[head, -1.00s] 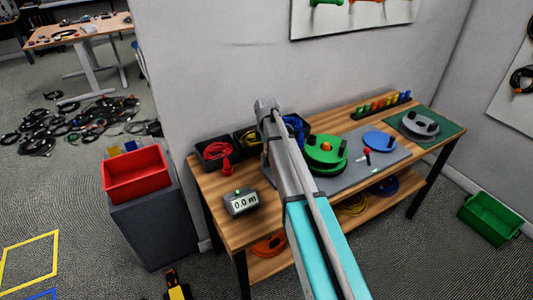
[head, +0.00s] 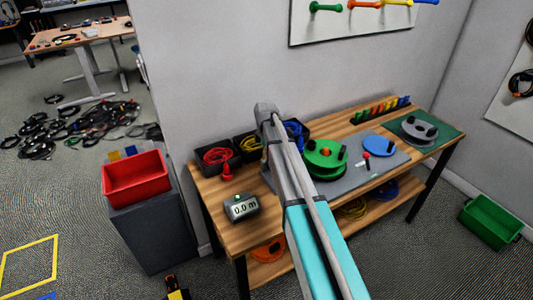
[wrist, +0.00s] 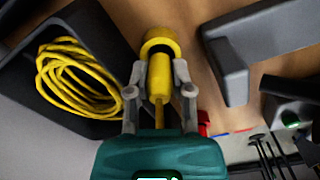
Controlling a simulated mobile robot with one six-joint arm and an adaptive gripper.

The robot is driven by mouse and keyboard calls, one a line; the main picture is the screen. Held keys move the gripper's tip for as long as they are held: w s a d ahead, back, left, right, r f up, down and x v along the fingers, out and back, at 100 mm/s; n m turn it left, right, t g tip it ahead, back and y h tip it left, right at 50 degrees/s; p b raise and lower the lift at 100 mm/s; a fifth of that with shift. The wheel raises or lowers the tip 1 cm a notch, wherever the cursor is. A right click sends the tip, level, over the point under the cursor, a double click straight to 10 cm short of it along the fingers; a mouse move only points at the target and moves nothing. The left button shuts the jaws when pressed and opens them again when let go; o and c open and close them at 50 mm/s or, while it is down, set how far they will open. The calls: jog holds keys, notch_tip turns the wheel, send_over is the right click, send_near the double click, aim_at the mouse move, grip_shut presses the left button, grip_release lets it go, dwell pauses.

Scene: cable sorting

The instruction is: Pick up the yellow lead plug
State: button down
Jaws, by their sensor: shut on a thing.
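The yellow lead plug (wrist: 160,48) is upper centre in the wrist view, with its round head away from my gripper and its yellow cord running back toward the palm. My gripper (wrist: 159,82) is shut on it, one grey finger on each side of the plug body. The coiled yellow lead (wrist: 76,78) lies in a black bin (wrist: 112,40) to the left. In the head view the yellow lead (head: 250,142) shows in the middle bin, while my arm hides the gripper and plug.
The wooden bench (head: 205,190) also holds a red lead bin (head: 218,156), a 0.0 m meter (head: 241,207), a green reel (head: 325,158) and a blue disc (head: 379,145). A red crate (head: 136,178) stands left of the bench, and a green crate (head: 490,216) is on the floor at right.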

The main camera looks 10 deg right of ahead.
jog(key=shift+r+p, duration=4.45)
jog(key=shift+r, duration=0.15)
jog(key=shift+a, duration=0.15)
